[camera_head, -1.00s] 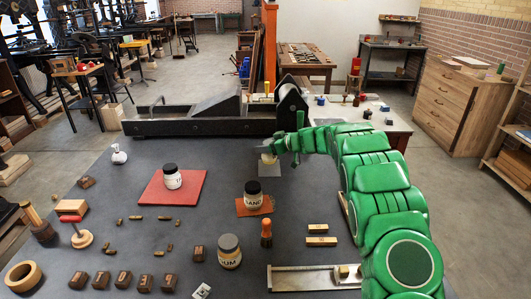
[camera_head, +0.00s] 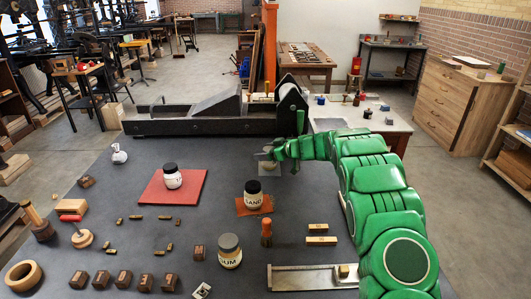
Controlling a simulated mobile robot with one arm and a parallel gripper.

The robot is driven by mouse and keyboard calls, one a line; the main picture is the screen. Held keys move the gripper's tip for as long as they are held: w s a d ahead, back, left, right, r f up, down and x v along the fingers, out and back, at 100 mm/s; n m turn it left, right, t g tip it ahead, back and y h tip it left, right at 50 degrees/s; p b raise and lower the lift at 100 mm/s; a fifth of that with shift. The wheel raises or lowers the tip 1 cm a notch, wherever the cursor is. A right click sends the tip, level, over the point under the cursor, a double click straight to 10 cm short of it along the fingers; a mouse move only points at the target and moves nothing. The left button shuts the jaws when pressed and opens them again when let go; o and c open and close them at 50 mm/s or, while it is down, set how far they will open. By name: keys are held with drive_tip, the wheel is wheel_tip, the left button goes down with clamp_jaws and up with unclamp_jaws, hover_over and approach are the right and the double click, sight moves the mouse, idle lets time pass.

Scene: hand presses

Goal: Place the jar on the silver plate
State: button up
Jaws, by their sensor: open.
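The silver plate (camera_head: 272,171) is a small pale grey square on the dark table, below and beside my gripper. A small cream object (camera_head: 266,163) shows over the plate, right at my gripper; its top is hidden, and I cannot tell whether it is a jar. My green arm reaches in from the right, and my gripper (camera_head: 270,153) is open at this object. A white jar with a black lid (camera_head: 173,180) stands on a red mat. The SAND jar (camera_head: 253,198) stands on an orange-brown mat. The GUM jar (camera_head: 229,254) stands on the bare table.
A long black press (camera_head: 200,125) lies behind the plate. Small type pieces are scattered left. A white bulb-shaped item (camera_head: 119,154) stands back left.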

drive_tip(key=shift+r, duration=0.15)
drive_tip(key=v, duration=1.2)
